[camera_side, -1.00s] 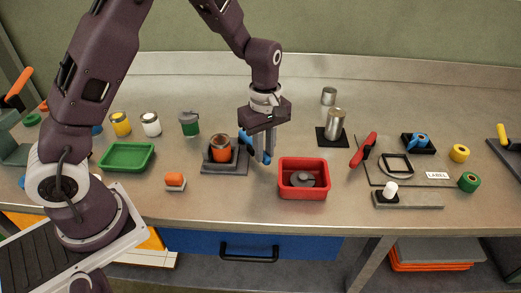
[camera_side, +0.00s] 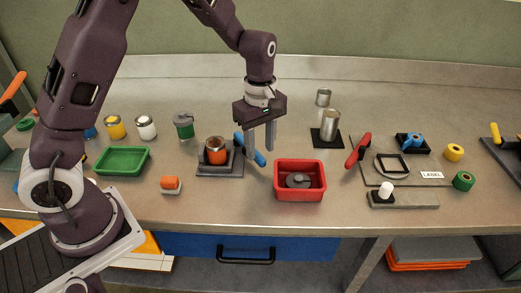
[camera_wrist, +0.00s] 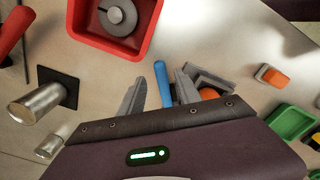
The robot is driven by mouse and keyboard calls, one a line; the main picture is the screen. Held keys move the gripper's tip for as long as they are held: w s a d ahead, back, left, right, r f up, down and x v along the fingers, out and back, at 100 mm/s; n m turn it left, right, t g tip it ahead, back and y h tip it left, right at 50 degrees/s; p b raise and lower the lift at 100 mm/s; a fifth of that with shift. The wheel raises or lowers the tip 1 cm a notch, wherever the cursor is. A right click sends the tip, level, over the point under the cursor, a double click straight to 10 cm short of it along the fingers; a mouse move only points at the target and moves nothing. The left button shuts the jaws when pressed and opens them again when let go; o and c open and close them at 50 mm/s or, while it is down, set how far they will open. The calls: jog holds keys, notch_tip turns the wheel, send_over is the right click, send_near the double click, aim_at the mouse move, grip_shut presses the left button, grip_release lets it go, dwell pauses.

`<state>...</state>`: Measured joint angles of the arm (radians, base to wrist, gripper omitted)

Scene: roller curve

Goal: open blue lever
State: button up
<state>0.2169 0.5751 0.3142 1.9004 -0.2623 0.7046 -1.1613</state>
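The blue lever (camera_side: 258,157) stands slanted at the right side of a grey base (camera_side: 222,168) that carries an orange-and-grey can (camera_side: 215,151). My gripper (camera_side: 260,151) is open, pointing down at the lever, with its two fingers apart. In the wrist view the blue lever (camera_wrist: 162,80) shows between the two fingers of my gripper (camera_wrist: 161,76), with a visible gap on each side. Part of the lever is hidden behind a finger in the side view. Its lower end is hidden by the gripper body in the wrist view.
A red bin (camera_side: 299,195) with a grey round part stands close to the right. A red lever (camera_side: 358,150) and metal cylinder (camera_side: 330,124) are further right. An orange-topped block (camera_side: 170,185) and green tray (camera_side: 121,161) are to the left.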

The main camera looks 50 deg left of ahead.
notch_tip(320, 180, up, 5)
jog(key=shift+f, duration=0.1)
jog(key=shift+r, duration=0.2)
jog(key=shift+r, duration=0.2)
jog(key=s+r+m+t+h, duration=0.1)
jog(key=s+r+m+t, duration=0.2)
jog(key=s+r+m, duration=0.9)
jog(key=s+m+t+y, duration=0.1)
jog(key=s+m, duration=0.3)
jog(key=s, duration=0.8)
jog(key=shift+d+t, duration=0.15)
jog(key=shift+t, duration=0.65)
